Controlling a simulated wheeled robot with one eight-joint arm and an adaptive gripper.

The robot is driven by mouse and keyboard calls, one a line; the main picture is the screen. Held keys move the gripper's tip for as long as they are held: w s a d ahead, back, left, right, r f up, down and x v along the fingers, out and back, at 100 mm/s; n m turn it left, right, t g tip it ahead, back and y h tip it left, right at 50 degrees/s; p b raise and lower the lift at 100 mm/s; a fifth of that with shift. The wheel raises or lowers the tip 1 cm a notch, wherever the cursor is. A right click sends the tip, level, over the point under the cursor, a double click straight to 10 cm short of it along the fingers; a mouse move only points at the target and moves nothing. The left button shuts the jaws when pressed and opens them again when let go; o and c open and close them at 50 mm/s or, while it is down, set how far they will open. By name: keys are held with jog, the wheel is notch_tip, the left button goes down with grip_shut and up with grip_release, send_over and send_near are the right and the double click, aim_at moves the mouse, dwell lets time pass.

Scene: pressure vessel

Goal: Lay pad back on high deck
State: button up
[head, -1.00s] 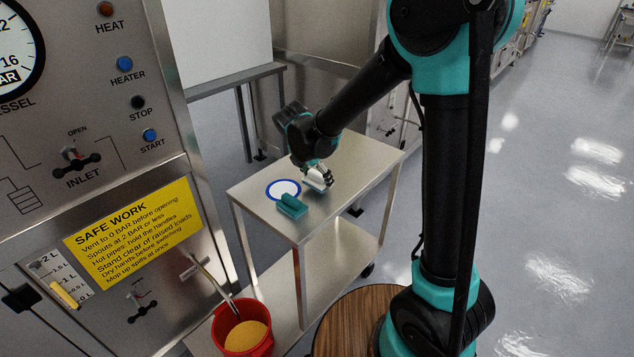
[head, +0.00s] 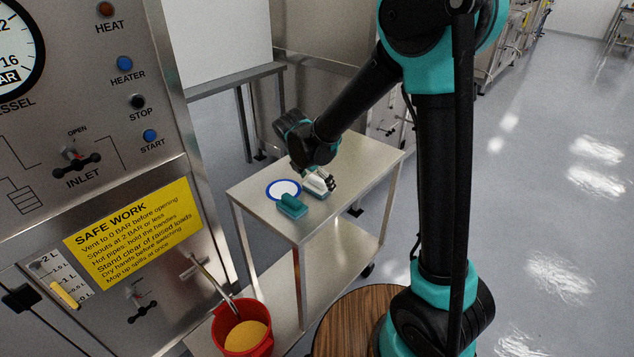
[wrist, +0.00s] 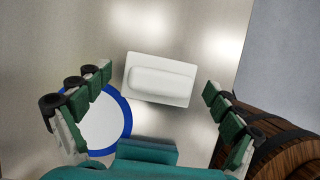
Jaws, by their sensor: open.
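A white pad (wrist: 160,92) with a raised rounded grip lies on the metal top of a cart (head: 355,165). In the wrist view it lies between my two fingers, with clear gaps at both sides. A teal pad (head: 291,206) lies on the same top beside a blue-ringed white disc (head: 284,188); the teal pad also shows at the bottom of the wrist view (wrist: 148,150). My gripper (head: 322,183) is open, low over the cart top, with its fingers apart (wrist: 158,82). In the head view the gripper largely hides the white pad.
A lower shelf (head: 335,258) lies under the cart top. A red bucket (head: 243,343) with yellow contents stands by the panel at the front. A round wooden top (head: 350,318) is near my arm's base. The control panel with its yellow sign (head: 135,229) rises at left.

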jog(key=v, duration=1.2)
jog(key=s+d+f+m+y, duration=0.1)
jog(key=s+d+f+m, duration=0.15)
jog(key=d+m, duration=0.45)
jog(key=s+d+f+m, duration=0.25)
jog(key=d+m, duration=0.35)
jog(key=d, duration=0.4)
jog(key=s+d+f+m+y, duration=0.1)
jog(key=s+d+f+m, duration=0.6)
jog(key=m, duration=0.8)
jog(key=s+d, duration=0.2)
jog(key=s, duration=0.1)
jog(key=shift+s+d+t+y, duration=0.2)
jog(key=shift+d+t+y, duration=0.1)
jog(key=shift+d+y, duration=0.1)
jog(key=shift+r, duration=0.1)
